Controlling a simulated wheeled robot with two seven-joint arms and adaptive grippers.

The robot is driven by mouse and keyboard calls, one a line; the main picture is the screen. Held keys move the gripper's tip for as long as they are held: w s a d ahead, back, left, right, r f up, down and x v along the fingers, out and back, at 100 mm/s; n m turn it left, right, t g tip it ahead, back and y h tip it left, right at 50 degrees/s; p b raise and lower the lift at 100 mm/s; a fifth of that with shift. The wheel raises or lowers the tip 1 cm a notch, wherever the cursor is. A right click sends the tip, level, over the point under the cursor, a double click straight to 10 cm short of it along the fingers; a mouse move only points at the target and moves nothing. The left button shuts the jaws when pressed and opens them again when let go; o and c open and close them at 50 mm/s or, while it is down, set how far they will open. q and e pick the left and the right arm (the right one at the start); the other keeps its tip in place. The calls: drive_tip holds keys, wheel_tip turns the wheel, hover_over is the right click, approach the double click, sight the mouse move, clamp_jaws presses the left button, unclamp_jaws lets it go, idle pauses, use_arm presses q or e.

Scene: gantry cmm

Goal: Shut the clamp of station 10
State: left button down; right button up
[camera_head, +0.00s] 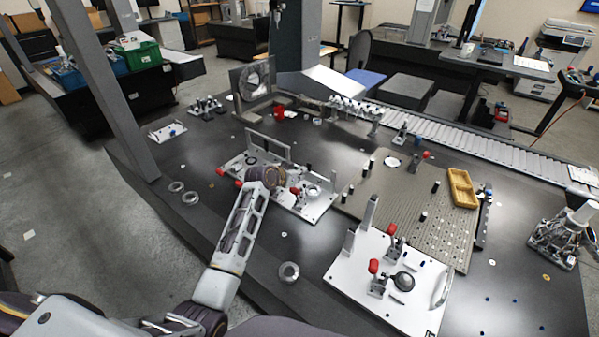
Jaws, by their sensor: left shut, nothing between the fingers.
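My left arm reaches in from the bottom left, over the table's front edge. Its gripper (277,182) is at the middle white fixture plate (312,212), beside a toggle clamp with a red handle (295,191). The fingers are small and partly hidden by the wrist; the gripper is shut with nothing in it. I cannot tell whether it touches the clamp. A nearer white plate (350,283) carries clamps with red handles (373,266) standing up, beside a dark round part (404,281). No station number is readable, so I cannot tell which clamp is station 10. My right gripper is not in view.
A perforated grey plate (392,210) with black posts and a yellow tray (462,188) lie right of the middle plate. An upright grey frame (252,80) stands behind. Metal rings (289,271) lie on the dark table near its front edge. A roller conveyor (480,146) runs behind.

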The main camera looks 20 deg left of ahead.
sight(297, 194)
use_arm(q)
drive_tip(key=shift+s+a+f, duration=0.2)
drive_tip(key=shift+s+f, duration=0.2)
drive_tip(key=shift+s, duration=0.1)
drive_tip(key=shift+s+a+f, duration=0.15)
drive_tip(key=shift+s+f, duration=0.2)
drive_tip(key=shift+s, duration=0.1)
drive_tip(key=shift+s+f, duration=0.2)
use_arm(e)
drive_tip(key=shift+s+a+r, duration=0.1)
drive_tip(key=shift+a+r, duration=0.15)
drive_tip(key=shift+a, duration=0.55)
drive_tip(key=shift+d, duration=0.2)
